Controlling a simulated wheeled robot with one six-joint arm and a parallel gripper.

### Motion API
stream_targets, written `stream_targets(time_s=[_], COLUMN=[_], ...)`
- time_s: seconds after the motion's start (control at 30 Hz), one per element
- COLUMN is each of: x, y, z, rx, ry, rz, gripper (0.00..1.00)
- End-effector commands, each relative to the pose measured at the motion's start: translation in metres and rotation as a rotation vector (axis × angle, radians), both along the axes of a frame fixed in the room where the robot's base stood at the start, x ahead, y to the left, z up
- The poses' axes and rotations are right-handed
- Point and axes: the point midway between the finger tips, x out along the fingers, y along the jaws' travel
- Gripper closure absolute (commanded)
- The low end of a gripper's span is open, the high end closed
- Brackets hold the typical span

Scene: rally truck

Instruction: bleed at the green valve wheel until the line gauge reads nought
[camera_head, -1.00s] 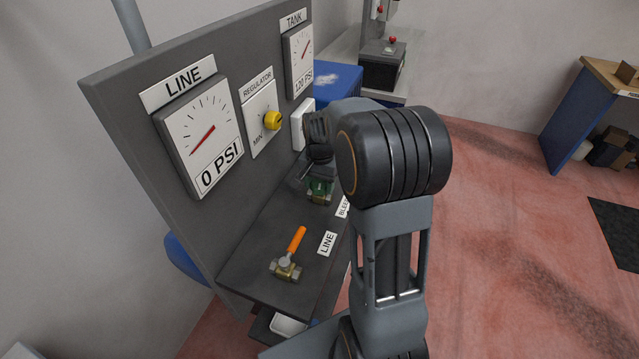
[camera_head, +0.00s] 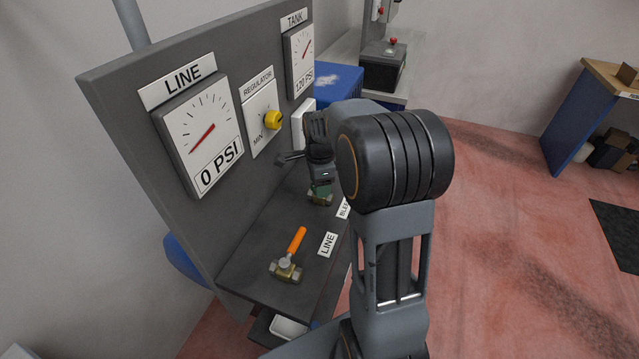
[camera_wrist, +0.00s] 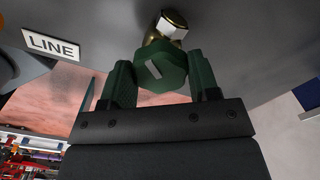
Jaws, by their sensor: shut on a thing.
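The green valve wheel (camera_wrist: 160,68) sits between the two fingers of my gripper (camera_wrist: 160,80) in the wrist view, on a brass fitting (camera_wrist: 167,28). A pale pointer mark shows on its face. The fingers are shut on its sides. In the head view, my gripper (camera_head: 320,182) points down over the green valve (camera_head: 320,198), partly hidden by my arm. The LINE gauge (camera_head: 200,135) reads 0 PSI, with its red needle toward the lower left.
A brass valve with an orange lever (camera_head: 290,258) stands on the panel's shelf near the LINE label. A yellow regulator knob (camera_head: 273,120) and the TANK gauge (camera_head: 300,60), reading 120 PSI, are on the upright panel. Open red floor lies to the right.

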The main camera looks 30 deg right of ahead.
Motion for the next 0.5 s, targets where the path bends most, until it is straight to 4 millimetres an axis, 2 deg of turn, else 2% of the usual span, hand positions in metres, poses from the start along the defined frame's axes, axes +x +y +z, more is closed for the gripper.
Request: stream_targets(time_s=[0.5], x=[0.0005], y=[-0.0011], z=[0.0004], rx=[-0.002], ry=[0.0], rz=[-0.484], gripper=[0.68])
